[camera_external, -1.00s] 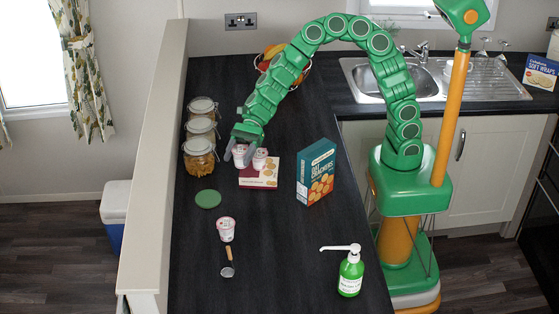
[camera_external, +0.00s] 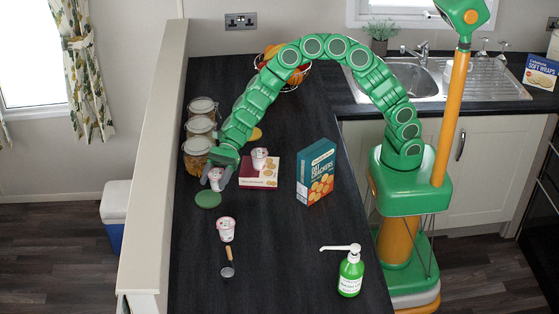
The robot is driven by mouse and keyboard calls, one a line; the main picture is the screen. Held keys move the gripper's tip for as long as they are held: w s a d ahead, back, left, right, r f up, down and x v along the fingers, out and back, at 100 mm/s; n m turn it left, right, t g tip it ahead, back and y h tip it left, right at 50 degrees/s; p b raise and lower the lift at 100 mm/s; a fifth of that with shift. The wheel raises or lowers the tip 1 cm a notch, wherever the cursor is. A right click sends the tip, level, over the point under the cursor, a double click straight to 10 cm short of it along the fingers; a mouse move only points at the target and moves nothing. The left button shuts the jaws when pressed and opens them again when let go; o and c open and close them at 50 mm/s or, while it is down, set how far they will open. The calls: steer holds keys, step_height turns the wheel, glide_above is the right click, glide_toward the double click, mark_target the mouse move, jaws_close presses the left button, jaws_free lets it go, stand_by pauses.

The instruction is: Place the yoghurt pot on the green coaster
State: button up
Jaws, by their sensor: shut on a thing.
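My gripper (camera_external: 221,176) is shut on a white and pink yoghurt pot (camera_external: 216,180). The pot is just behind the green coaster (camera_external: 208,199), a flat round disc on the dark worktop. In the picture the pot's lower edge comes close to the coaster's back edge; I cannot tell its exact height. A second yoghurt pot (camera_external: 259,158) stands on or at the red and cream box (camera_external: 259,176). A third yoghurt pot (camera_external: 226,229) stands in front of the coaster.
Jars (camera_external: 197,152) stand left of my gripper by the raised ledge (camera_external: 152,163). A blue cracker box (camera_external: 316,172) stands to the right. A yellow disc (camera_external: 255,134) lies behind. The front middle is clear.

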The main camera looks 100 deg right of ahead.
mark_target(213, 189)
steer(key=shift+w+a+f, duration=0.1)
steer(key=shift+w+f, duration=0.15)
steer(key=shift+f, duration=1.55)
steer(key=shift+f, duration=0.1)
steer(key=o, duration=1.2)
steer(key=v, duration=1.2)
